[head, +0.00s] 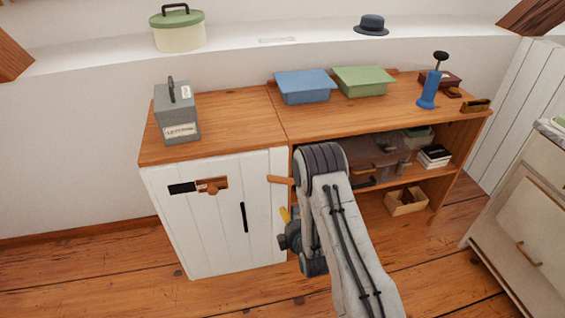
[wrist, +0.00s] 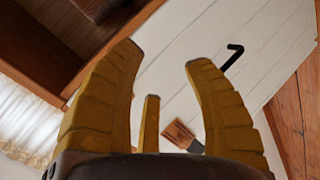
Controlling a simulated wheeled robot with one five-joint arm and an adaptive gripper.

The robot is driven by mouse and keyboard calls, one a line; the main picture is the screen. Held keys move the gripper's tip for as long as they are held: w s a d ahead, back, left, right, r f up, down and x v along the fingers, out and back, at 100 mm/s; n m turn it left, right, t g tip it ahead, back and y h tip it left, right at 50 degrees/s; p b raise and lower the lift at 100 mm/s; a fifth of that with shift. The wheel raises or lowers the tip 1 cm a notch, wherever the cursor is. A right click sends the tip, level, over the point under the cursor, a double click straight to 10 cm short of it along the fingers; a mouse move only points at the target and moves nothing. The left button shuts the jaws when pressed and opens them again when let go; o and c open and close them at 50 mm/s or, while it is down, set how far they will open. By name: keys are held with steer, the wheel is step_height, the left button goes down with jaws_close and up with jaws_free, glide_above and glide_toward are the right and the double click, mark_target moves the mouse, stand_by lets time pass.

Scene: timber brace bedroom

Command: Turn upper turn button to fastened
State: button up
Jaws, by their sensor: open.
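In the head view a small orange-brown wooden bar (head: 280,180) lies about level at the upper right edge of the white cabinet door (head: 215,235). It looks like the upper turn button; my arm is close to its right end, so its pivot cannot be made out. My gripper (head: 286,215) is just below it, mostly hidden behind my arm, with a yellow finger showing. In the wrist view my gripper (wrist: 165,75) is open, its yellow fingers apart with nothing held between them. No lower turn button can be made out.
The door has a black handle (head: 244,217) and a wooden piece with a knob (head: 211,185) beside a black plate (head: 182,188). Open shelves (head: 435,176) stand right of the door. A grey box (head: 177,118) and blue bin (head: 304,85) stand on the top. Floor in front is clear.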

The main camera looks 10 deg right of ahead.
mark_target(283, 183)
steer(key=w+r+t+p, duration=0.1)
steer(key=w, duration=0.1)
steer(key=w+r+t+p, duration=0.1)
steer(key=w+t, duration=0.1)
steer(key=w+r+t+p, duration=0.1)
steer(key=w+t, duration=0.1)
steer(key=shift+w+r+p, duration=0.35)
steer(key=shift+r, duration=0.05)
steer(key=shift+w+d, duration=0.1)
steer(key=shift+w, duration=3.2)
steer(key=shift+c, duration=0.4)
jaws_close()
